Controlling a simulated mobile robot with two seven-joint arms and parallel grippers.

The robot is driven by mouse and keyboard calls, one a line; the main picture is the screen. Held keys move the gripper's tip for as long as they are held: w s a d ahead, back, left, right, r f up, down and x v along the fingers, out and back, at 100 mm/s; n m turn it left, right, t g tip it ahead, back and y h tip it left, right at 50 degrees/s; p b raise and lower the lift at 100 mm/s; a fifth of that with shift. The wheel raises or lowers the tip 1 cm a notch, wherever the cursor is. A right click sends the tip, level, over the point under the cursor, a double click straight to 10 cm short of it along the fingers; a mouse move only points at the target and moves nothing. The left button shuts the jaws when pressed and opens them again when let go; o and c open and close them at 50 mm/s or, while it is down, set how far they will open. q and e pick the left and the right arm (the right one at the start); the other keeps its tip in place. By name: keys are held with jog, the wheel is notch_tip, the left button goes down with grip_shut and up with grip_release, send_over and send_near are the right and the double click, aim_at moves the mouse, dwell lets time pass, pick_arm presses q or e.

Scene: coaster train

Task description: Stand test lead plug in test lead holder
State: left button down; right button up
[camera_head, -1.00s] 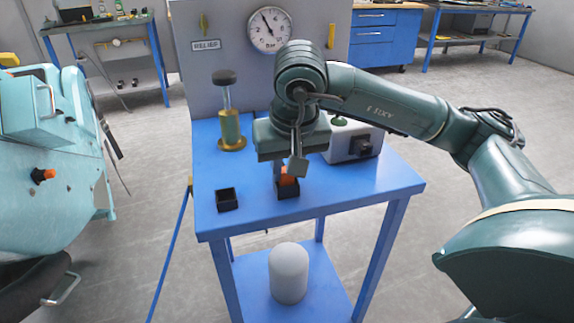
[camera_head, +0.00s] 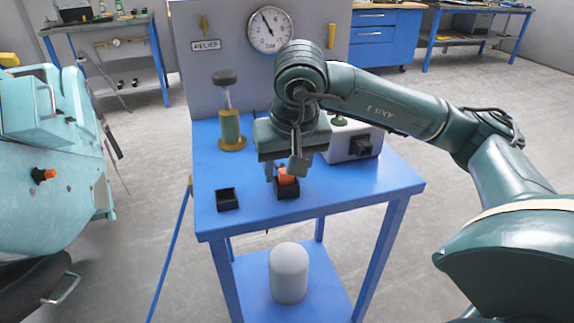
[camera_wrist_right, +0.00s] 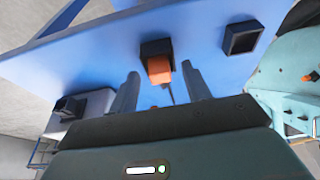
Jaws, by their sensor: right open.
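An orange test lead plug (camera_head: 288,176) stands in a small black square holder (camera_head: 287,190) on the blue table. In the right wrist view the plug (camera_wrist_right: 159,71) sits with its lower end inside the black holder (camera_wrist_right: 156,47). My right gripper (camera_head: 281,172) is just above the holder. Its two fingers are apart in the right wrist view (camera_wrist_right: 161,86), one on each side of the plug, with gaps between. The lower end of the plug is hidden by the holder walls. My left gripper does not show.
A second black square holder (camera_head: 227,199) stands empty to the left on the blue table (camera_head: 330,205). A brass and glass cylinder (camera_head: 229,125) stands behind it. A grey box (camera_head: 352,143) is right of the gripper. A gauge panel (camera_head: 220,75) rises behind.

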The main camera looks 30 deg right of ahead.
pick_arm(q)
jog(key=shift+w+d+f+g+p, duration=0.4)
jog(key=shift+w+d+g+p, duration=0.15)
jog(key=shift+p, duration=0.9)
pick_arm(e)
jog(key=v, duration=1.3)
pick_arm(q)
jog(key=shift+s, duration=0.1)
pick_arm(e)
jog(key=shift+s, duration=0.1)
